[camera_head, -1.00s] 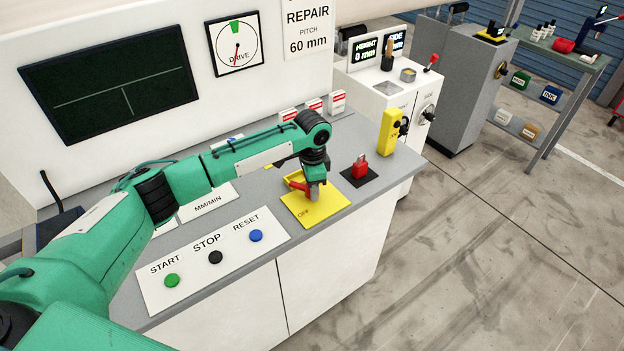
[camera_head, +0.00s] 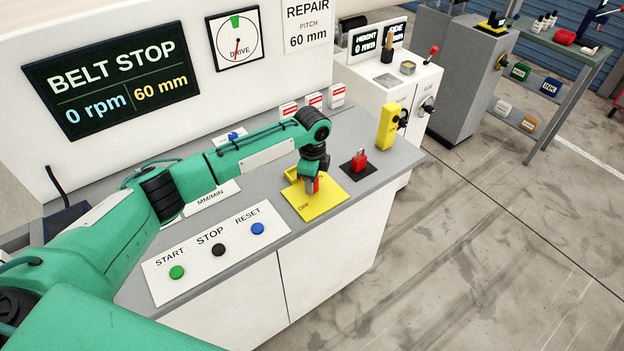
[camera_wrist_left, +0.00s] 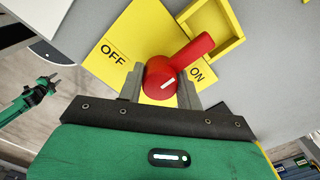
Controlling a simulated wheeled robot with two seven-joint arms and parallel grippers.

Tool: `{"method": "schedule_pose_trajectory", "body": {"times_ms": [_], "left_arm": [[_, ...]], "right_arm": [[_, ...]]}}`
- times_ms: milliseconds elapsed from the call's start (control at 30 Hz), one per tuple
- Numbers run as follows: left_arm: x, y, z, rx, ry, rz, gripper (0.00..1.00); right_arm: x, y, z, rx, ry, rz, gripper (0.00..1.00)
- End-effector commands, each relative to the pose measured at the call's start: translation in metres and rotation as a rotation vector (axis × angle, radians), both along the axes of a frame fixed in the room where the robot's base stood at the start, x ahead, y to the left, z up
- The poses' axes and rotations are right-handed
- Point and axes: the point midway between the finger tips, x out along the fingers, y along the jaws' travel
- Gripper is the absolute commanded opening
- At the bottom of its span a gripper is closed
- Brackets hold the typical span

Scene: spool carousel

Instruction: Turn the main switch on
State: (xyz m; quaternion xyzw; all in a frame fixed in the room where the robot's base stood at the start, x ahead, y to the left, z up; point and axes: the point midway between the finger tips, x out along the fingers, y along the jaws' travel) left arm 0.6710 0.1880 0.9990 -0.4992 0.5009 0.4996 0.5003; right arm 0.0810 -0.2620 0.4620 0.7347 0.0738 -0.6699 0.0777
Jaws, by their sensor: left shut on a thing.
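The main switch is a red rotary knob with a lever (camera_wrist_left: 192,50) on a yellow plate (camera_head: 326,203) on the console top. The plate carries the words OFF and ON. In the left wrist view the lever points up and to the right, above the ON word. My left gripper (camera_wrist_left: 162,88) is shut on the red knob, one finger on each side. In the head view the left gripper (camera_head: 311,188) hides most of the switch. The console display (camera_head: 112,80) is lit and reads BELT STOP, 0 rpm, 60 mm. My right gripper (camera_wrist_left: 58,82) shows small in the left wrist view.
A red part on a black plate (camera_head: 372,172) and a yellow block (camera_head: 389,126) stand right of the switch. A panel (camera_head: 249,222) with START, STOP and RESET buttons lies to the left. A yellow open box (camera_wrist_left: 231,50) adjoins the switch plate.

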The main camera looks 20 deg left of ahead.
Motion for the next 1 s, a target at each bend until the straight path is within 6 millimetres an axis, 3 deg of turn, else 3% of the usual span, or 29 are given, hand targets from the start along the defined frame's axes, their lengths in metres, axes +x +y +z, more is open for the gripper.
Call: {"method": "schedule_pose_trajectory", "body": {"times_ms": [333, 367, 467, 800, 1000], "left_arm": [[0.001, 0.0, 0.002, -0.001, -0.003, -0.003, 0.13], [0.001, 0.0, 0.002, -0.001, -0.003, -0.003, 0.37], [0.001, 0.0, 0.001, -0.001, -0.003, -0.003, 0.57], [0.001, 0.0, 0.003, 0.0, -0.002, -0.002, 0.57], [0.001, 0.0, 0.029, -0.001, -0.007, -0.002, 0.57]], "right_arm": [[0.0, 0.0, 0.0, 0.0, 0.0, 0.0, 0.36], [0.0, 0.0, 0.0, 0.0, 0.0, 0.0, 0.36], [0.0, 0.0, 0.0, 0.0, 0.001, 0.001, 0.36], [0.0, -0.001, -0.001, 0.0, 0.001, 0.001, 0.36], [-0.001, -0.001, -0.012, -0.001, 0.001, 0.001, 0.36]]}}
